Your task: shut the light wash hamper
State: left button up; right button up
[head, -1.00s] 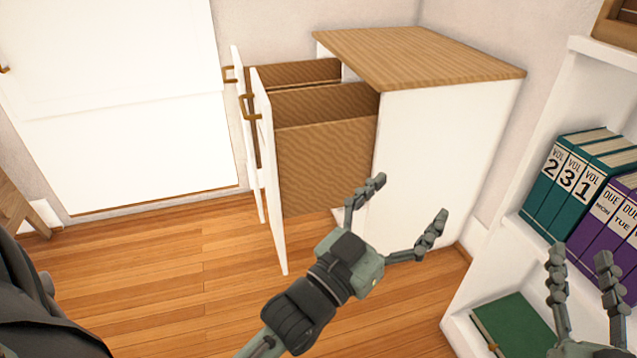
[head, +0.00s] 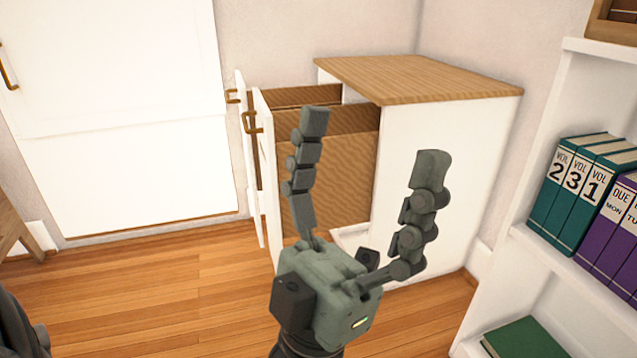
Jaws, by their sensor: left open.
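A white cabinet (head: 440,185) with a wooden top stands against the back wall. Two tall pull-out hampers with white fronts and brass handles stick out of its left side. The nearer hamper (head: 348,185) shows a brown wooden side; the farther hamper (head: 308,96) is mostly hidden behind it. Both are out. I see no label, so I cannot tell which is the light wash one. My left gripper (head: 373,140) is open and empty, fingers up, in front of the nearer hamper in the picture. One finger overlaps its side; I see no clear contact. My right gripper is out of view.
A white shelf (head: 500,295) with teal and purple binders (head: 580,190) and a green book (head: 522,340) stands at the right. A white door (head: 130,140) is at the left. The wooden floor (head: 150,290) left of the hampers is clear.

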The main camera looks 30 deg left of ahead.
aim_at(342, 192)
jog(key=u, duration=1.35)
jog(key=i+l+z, duration=0.1)
jog(key=i, duration=0.4)
jog(key=i+l+z, duration=0.15)
jog(key=i, duration=0.3)
